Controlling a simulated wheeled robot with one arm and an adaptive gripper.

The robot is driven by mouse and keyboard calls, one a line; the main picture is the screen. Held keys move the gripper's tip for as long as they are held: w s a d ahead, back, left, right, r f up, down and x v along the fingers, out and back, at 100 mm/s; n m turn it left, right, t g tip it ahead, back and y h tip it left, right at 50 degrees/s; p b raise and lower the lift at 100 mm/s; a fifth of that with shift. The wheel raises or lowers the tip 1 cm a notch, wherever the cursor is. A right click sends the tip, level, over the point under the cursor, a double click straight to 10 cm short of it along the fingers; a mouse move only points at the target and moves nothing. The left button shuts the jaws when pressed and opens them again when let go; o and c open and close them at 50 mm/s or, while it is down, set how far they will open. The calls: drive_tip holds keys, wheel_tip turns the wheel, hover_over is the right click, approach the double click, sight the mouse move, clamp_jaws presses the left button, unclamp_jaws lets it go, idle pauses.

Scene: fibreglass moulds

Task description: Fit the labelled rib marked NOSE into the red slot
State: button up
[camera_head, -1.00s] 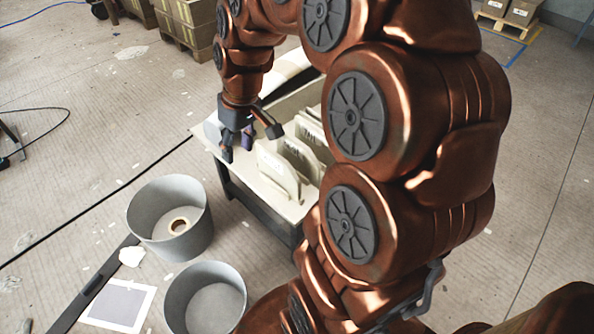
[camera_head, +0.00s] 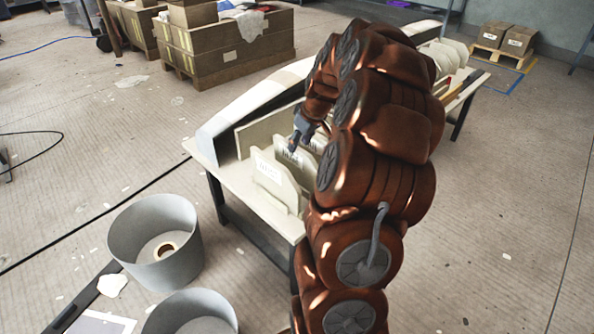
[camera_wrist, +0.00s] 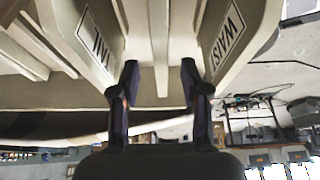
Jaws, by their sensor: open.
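Several pale upright ribs with white labels stand on the table. The front rib (camera_head: 290,196) has a label too small to read surely. In the wrist view, the right rib (camera_wrist: 243,62) reads WAIST and the left rib (camera_wrist: 58,22) seems to read TAIL. I cannot make out a NOSE label. My gripper (camera_head: 297,142) is above the rib row, partly against my arm. In the wrist view my gripper (camera_wrist: 157,75) is open, its fingers apart with nothing held between them. A small red patch (camera_head: 447,89) shows far along the table; I cannot tell whether it is the slot.
A long pale mould (camera_head: 222,122) lies along the table (camera_head: 222,176) behind the ribs. Two grey bins (camera_head: 122,236) stand on the floor at the lower left. Stacked cartons (camera_head: 240,52) are at the back. My arm hides the middle of the table.

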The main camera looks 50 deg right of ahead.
sight(294, 154)
drive_tip(key=shift+b+x, duration=0.7)
drive_tip(key=shift+x, duration=2.3)
drive_tip(key=shift+c, duration=0.4)
clamp_jaws()
